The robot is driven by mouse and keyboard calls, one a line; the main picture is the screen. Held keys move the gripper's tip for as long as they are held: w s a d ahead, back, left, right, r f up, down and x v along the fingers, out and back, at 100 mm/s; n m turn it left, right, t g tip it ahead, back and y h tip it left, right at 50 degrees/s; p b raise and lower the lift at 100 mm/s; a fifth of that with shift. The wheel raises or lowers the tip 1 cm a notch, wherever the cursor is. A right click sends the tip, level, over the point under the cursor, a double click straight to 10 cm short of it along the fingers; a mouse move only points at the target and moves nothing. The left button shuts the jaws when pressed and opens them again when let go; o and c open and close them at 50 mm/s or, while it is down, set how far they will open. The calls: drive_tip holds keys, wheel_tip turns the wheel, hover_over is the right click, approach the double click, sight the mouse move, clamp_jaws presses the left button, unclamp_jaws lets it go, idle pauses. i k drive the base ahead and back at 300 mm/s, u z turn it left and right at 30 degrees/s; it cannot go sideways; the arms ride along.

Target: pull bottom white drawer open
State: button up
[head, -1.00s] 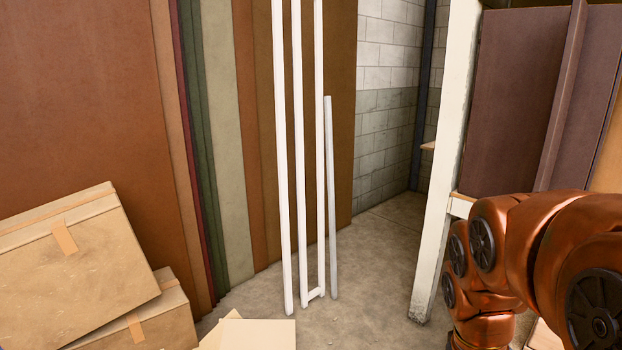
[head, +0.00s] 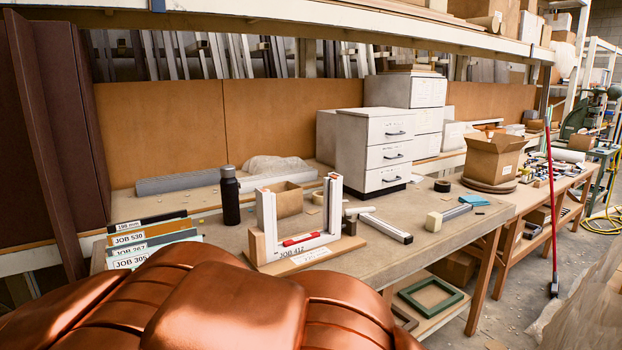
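A white drawer unit (head: 357,145) stands on the workbench (head: 384,246), right of centre in the head view. Its front shows three stacked drawers with dark handles. The bottom white drawer (head: 388,178) looks shut, and its handle (head: 391,180) faces right and toward me. More white drawer units (head: 412,92) stand behind it. My copper-coloured arm fills the bottom left of the view. My gripper is not in view, so its state is hidden.
A frame assembly (head: 305,240) on a wooden base, a dark bottle (head: 230,196) and loose profiles (head: 386,229) sit on the bench before the drawers. An open cardboard box (head: 494,158) stands to the right. A red-handled broom (head: 551,200) leans farther right.

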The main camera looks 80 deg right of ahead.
sight(376, 179)
drive_tip(key=z, duration=3.75)
drive_tip(key=k, duration=1.1)
drive_tip(key=z, duration=1)
drive_tip(key=i, duration=2.2)
drive_tip(key=u, duration=0.9)
drive_tip(key=i, duration=0.95)
drive_tip(key=u, duration=1.6)
drive_tip(key=i, duration=0.6)
drive_tip(key=u, duration=0.35)
